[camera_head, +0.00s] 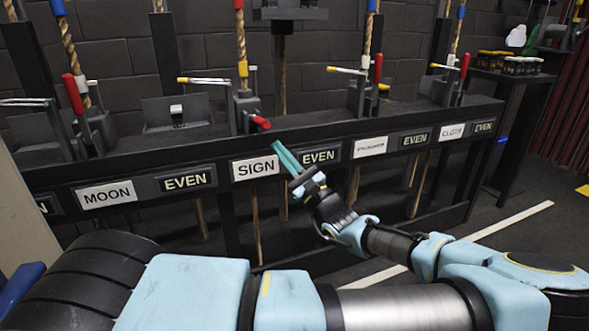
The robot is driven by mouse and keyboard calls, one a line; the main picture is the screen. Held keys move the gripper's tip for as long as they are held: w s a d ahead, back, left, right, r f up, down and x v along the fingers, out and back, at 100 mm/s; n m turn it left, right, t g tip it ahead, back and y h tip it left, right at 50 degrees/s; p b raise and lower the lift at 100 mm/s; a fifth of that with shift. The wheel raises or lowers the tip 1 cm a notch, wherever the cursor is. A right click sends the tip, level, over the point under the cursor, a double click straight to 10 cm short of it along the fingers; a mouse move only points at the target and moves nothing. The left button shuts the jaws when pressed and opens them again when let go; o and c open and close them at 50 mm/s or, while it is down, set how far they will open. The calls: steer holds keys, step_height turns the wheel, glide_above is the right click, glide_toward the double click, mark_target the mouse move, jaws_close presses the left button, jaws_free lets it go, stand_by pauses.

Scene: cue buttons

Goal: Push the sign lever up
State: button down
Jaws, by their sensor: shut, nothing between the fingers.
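The sign lever has a red-tipped handle (261,122) in the head view, above the white SIGN label (255,168). The handle lies low and points outward to the right, unlike the neighbouring red handles, which stand upright. My gripper (278,147) has teal fingers that are shut and empty. The fingertips are just below and right of the red handle in the picture, in front of the black rail between the SIGN and EVEN labels. A small gap shows between fingertips and handle; their depth difference is hard to tell.
The red MOON lever (73,93) stands upright at left, and two more red levers (378,68) (465,66) stand upright at right. Ropes and thin yellow-tipped rods stand behind the black rail (330,132). Dark floor (515,235) is open at right.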

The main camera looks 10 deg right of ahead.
mark_target(258, 121)
steer(key=shift+w+a+r, duration=0.1)
steer(key=shift+a+r, duration=0.35)
steer(key=shift+r, duration=0.4)
steer(key=shift+a+r, duration=0.45)
steer(key=shift+r, duration=0.4)
steer(key=shift+r, duration=0.1)
